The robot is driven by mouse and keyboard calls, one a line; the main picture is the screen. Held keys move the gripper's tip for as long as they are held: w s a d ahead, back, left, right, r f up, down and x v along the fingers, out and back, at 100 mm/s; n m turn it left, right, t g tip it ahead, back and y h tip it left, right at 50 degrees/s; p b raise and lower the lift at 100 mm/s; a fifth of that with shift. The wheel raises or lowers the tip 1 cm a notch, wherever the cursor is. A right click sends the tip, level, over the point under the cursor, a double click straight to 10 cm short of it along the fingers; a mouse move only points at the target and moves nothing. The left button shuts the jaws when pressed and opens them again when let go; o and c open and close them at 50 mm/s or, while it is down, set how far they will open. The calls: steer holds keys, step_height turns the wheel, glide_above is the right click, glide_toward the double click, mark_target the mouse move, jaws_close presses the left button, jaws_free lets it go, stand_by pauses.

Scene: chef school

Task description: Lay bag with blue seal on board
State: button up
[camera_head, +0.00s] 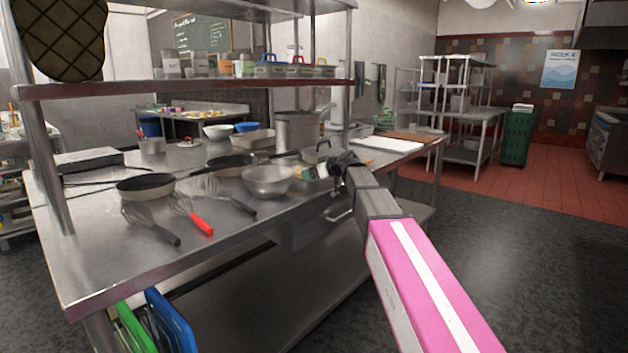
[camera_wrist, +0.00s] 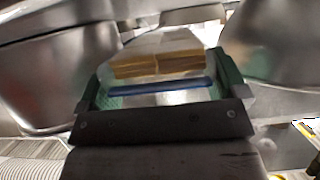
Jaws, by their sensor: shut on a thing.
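My gripper (camera_head: 320,170) is over the steel table, just right of a steel bowl. In the wrist view my gripper (camera_wrist: 160,95) is shut on a clear bag (camera_wrist: 160,42) with a blue seal (camera_wrist: 155,86). The seal lies across between the green-padded fingers, and yellowish contents show beyond it. In the head view the bag is small and mostly hidden by the gripper. A white board (camera_head: 380,145) lies at the table's far right end, with a brown board (camera_head: 415,136) beside it. The gripper is apart from both boards, nearer to me.
The steel bowl (camera_head: 268,182), pans (camera_head: 145,186), whisks (camera_head: 190,212) and a large pot (camera_head: 297,130) crowd the table (camera_head: 110,260). A shelf (camera_head: 200,87) with jars and several colour-topped containers hangs above. Open floor (camera_head: 520,230) lies to the right.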

steer(key=s+d, duration=1.1)
steer(key=d, duration=0.3)
steer(key=w+d+r+m+t+h, duration=0.5)
steer(key=w+d+r+m+h, duration=0.1)
steer(key=d+m+h, duration=0.4)
steer(key=shift+w+h, duration=0.4)
steer(key=shift+w, duration=0.05)
